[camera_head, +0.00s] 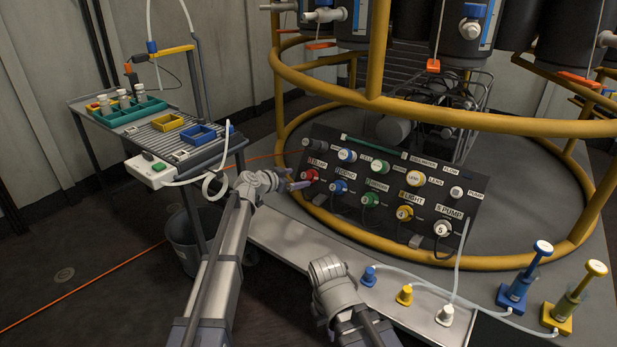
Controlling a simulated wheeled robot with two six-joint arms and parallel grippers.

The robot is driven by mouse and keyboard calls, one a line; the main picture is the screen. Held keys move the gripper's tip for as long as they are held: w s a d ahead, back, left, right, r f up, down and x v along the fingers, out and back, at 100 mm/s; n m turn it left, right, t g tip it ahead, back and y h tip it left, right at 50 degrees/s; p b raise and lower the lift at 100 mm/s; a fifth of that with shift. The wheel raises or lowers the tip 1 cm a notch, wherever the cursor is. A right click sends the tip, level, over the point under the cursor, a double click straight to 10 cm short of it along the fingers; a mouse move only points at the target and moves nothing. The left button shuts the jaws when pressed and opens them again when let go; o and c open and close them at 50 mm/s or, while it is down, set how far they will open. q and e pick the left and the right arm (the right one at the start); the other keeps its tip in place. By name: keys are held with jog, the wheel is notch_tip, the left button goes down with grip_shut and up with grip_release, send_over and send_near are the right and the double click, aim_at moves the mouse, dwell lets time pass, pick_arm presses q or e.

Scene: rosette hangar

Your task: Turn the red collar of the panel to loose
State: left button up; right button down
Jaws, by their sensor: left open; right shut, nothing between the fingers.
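The dark panel (331,206) stands tilted on the round platform, with rows of coloured round collars and white labels. The red collar (309,175) is at the panel's left end. My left gripper (299,184) is open, with its fingers at the lower left of the red collar. I cannot tell whether they touch it or reach around it. Which way the red collar is turned is too small to read. My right gripper (331,272) is lower, in front of the panel and away from it. It is shut and empty; its fingers are mostly hidden by the wrist.
A yellow rail (450,262) curves around the platform. A pale ledge (290,243) in front carries blue, yellow and white plugs with tubes. Two plunger pumps (519,287) stand at the right. A side table (112,127) with trays is at the left.

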aim_at(309, 176)
pick_arm(q)
jog(key=shift+b+x, duration=1.5)
jog(key=shift+x, duration=2.45)
jog(key=c, duration=1.4)
jog(key=shift+o, duration=0.2)
jog(key=shift+s, duration=0.1)
